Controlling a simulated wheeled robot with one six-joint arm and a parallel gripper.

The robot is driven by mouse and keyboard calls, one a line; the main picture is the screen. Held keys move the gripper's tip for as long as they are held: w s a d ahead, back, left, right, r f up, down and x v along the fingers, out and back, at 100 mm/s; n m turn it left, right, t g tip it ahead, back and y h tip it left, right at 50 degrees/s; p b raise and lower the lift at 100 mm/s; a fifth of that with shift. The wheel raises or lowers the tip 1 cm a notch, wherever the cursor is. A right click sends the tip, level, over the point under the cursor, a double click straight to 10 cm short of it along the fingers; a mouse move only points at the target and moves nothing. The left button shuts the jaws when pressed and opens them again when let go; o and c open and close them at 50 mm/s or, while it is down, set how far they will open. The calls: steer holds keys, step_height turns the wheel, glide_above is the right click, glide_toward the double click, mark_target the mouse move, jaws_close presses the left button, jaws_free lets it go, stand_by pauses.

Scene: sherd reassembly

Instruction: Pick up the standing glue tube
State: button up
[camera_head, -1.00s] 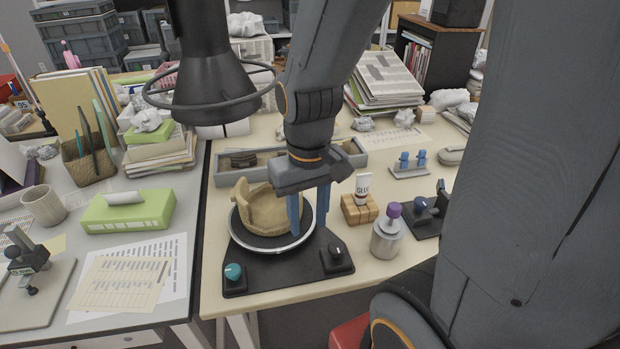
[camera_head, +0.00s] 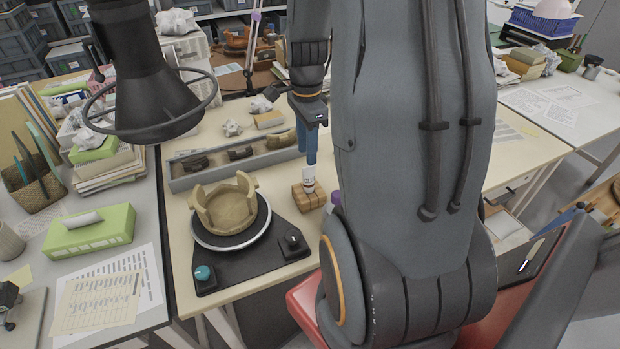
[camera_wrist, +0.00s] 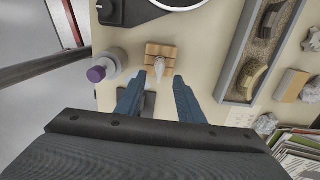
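The glue tube (camera_head: 308,179), white with dark lettering, stands upright in a wooden block (camera_head: 310,200) to the right of the turntable. In the wrist view, the tube (camera_wrist: 159,69) lies just beyond and between my fingertips, with the wooden block (camera_wrist: 165,50) around its foot. My gripper (camera_head: 307,158) is above the tube with its blue fingers pointing down. In the wrist view, my gripper (camera_wrist: 159,82) is open and empty, with one finger to each side of the tube. I cannot tell whether the fingertips reach down past the tube's top.
A purple-capped jar (camera_wrist: 106,66) stands close to the block. The turntable (camera_head: 232,240) holds a partly rebuilt tan pot (camera_head: 225,208). A grey sherd tray (camera_head: 230,168) lies behind. A black lamp with a ring (camera_head: 150,110) hangs at the left. My arm hides the table's right side.

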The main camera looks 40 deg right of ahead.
mark_target(308, 172)
steer(key=shift+d+f+p, duration=0.15)
steer(key=shift+f+p, duration=0.4)
steer(key=shift+f, duration=1.2)
steer(key=shift+d+f+p, duration=0.1)
steer(key=shift+f+p, duration=0.45)
steer(key=shift+f, duration=1.2)
jaws_close()
